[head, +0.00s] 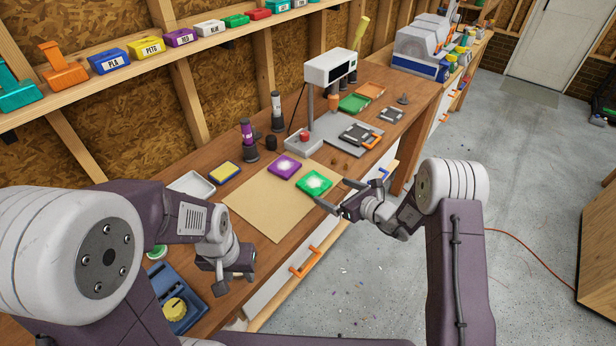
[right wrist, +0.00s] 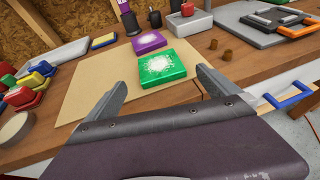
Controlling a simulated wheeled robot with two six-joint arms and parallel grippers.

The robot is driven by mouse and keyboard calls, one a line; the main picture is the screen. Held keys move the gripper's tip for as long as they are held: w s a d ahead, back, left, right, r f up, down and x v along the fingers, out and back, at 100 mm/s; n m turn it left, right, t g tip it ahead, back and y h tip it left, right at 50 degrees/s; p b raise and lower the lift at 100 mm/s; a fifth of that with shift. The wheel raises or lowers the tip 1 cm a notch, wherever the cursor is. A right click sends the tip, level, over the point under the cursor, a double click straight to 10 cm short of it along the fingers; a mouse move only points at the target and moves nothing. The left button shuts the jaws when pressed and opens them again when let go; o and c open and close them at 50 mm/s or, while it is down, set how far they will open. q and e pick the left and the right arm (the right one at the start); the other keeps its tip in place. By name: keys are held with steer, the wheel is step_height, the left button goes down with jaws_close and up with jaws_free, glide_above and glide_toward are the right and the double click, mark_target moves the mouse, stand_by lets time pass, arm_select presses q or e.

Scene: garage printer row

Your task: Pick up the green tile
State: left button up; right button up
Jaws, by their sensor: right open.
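The green tile (head: 314,182) has a pale speckled patch on top and lies flat on a tan mat (head: 262,208) on the workbench. It also shows in the right wrist view (right wrist: 162,68), beyond and between the fingertips. A purple tile (head: 285,166) lies beside it, a little apart. My right gripper (head: 336,196) is open and empty, just to the right of the green tile, near the bench's front edge. My left gripper (head: 236,278) hangs at the near end of the bench, pointing down; its fingers are too unclear to judge.
A white printer (head: 330,68) stands on a grey base behind the tiles. A yellow-topped sponge (head: 224,173) and a white tray (head: 191,185) lie left of the mat. Small brown pieces (head: 334,155) lie beyond the green tile. Orange drawer handles (head: 304,262) stick out along the front.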

mark_target(314, 183)
arm_select(q)
steer(key=shift+s+r+p, duration=0.3)
steer(key=shift+r+p, duration=0.15)
steer(key=shift+r, duration=0.1)
arm_select(e)
steer(key=x, duration=0.3)
steer(key=shift+a+r, duration=0.1)
steer(key=shift+a, duration=0.15)
arm_select(q)
steer(key=shift+w, duration=0.1)
arm_select(e)
steer(key=shift+w+a, duration=0.1)
steer(key=shift+w, duration=0.05)
arm_select(q)
steer(key=shift+r, duration=0.1)
arm_select(e)
steer(key=shift+w+a+f, duration=0.15)
steer(key=shift+w+f, duration=0.1)
steer(key=p+x, duration=0.1)
steer(key=x, duration=0.3)
steer(key=shift+w+a+f, duration=0.1)
steer(key=shift+w+a, duration=0.05)
steer(key=shift+w, duration=0.1)
arm_select(q)
steer(key=shift+r, duration=0.45)
arm_select(e)
steer(key=c, duration=1.4)
